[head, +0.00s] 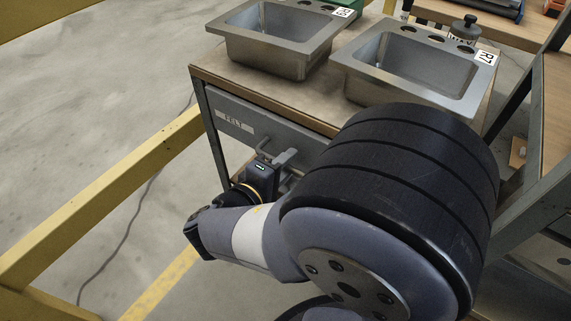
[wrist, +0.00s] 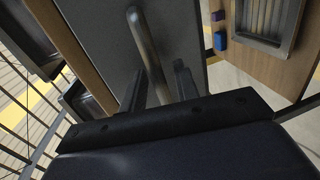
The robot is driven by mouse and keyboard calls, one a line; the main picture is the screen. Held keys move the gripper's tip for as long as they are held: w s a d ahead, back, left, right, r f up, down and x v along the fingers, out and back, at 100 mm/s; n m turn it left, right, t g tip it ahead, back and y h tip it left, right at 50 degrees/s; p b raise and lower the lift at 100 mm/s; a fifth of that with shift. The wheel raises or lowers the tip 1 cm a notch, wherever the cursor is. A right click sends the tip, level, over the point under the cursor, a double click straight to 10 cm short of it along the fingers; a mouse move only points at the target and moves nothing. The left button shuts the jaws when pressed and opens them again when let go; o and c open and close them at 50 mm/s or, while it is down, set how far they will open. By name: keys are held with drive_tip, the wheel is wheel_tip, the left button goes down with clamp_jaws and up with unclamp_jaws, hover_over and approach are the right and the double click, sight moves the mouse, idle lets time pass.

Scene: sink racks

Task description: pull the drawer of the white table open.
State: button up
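The table (head: 335,120) has a worn grey-brown top with a wooden edge and grey metal legs; it does not look white here. Its grey drawer front (head: 275,133), with a pale label at the left, appears closed. My gripper (head: 283,160) is at the drawer's handle (head: 264,144), low on the front. In the wrist view the bar handle (wrist: 148,50) runs down between the two dark fingers of my gripper (wrist: 160,85). The fingers look apart, one on each side of the bar, without a clear grip. My arm hides the drawer's right part in the head view.
Two steel sinks, left (head: 275,62) and right (head: 385,75), stand on the table. A yellow rail (head: 95,205) crosses at the left. Another bench (head: 558,110) stands close at the right. Grey floor (head: 95,80) is open left of the table.

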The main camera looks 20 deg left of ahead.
drive_tip(key=shift+c, duration=0.5)
clamp_jaws()
drive_tip(key=shift+s, duration=0.1)
